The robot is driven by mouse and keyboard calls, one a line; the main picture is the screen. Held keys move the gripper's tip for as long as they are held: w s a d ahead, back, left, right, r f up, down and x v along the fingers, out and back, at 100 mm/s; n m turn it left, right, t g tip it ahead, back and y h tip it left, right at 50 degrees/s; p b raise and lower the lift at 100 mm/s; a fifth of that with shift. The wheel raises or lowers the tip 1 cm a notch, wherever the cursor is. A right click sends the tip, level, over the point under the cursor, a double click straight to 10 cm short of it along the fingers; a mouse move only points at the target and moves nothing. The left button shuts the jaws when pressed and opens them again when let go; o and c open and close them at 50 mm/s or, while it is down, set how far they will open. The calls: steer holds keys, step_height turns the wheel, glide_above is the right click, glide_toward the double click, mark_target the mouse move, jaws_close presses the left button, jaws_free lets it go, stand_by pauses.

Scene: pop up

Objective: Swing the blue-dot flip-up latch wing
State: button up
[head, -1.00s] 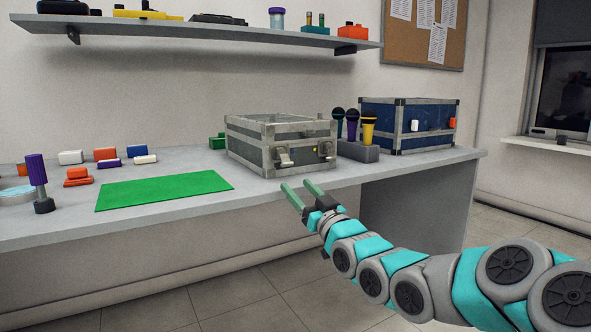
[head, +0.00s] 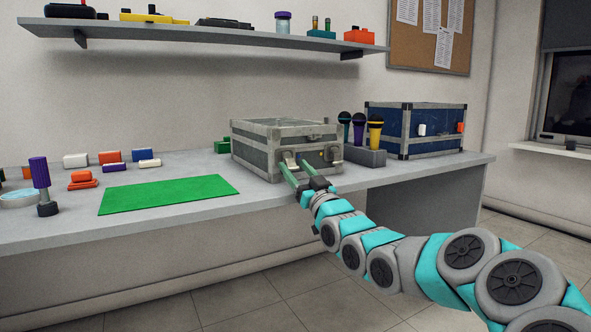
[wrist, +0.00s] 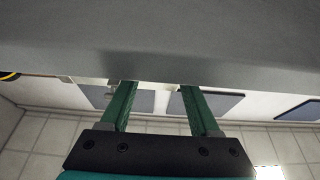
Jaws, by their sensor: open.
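A grey metal-edged case (head: 252,150) stands on the bench with two latches on its front. The left latch (head: 289,157) is pale and partly hidden by my fingers; the right latch (head: 333,153) is just right of them. I cannot make out a blue dot on either. My gripper (head: 295,164) is open, its two green fingers pointing at the case front around the left latch. I cannot tell whether they touch it. In the wrist view, my gripper (wrist: 158,88) has its fingers apart below a broad grey surface, with a pale strip between the tips.
A microphone stand (head: 364,155) and a blue case (head: 420,128) are to the right. A green mat (head: 168,194) lies to the left, with small coloured blocks and a purple-topped post (head: 40,174) beyond it. A shelf (head: 200,34) hangs above. The bench (head: 230,207) is clear before the case.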

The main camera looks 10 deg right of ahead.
steer(key=shift+w+a, duration=0.1)
steer(key=shift+w, duration=0.05)
steer(key=shift+c, duration=0.4)
jaws_close()
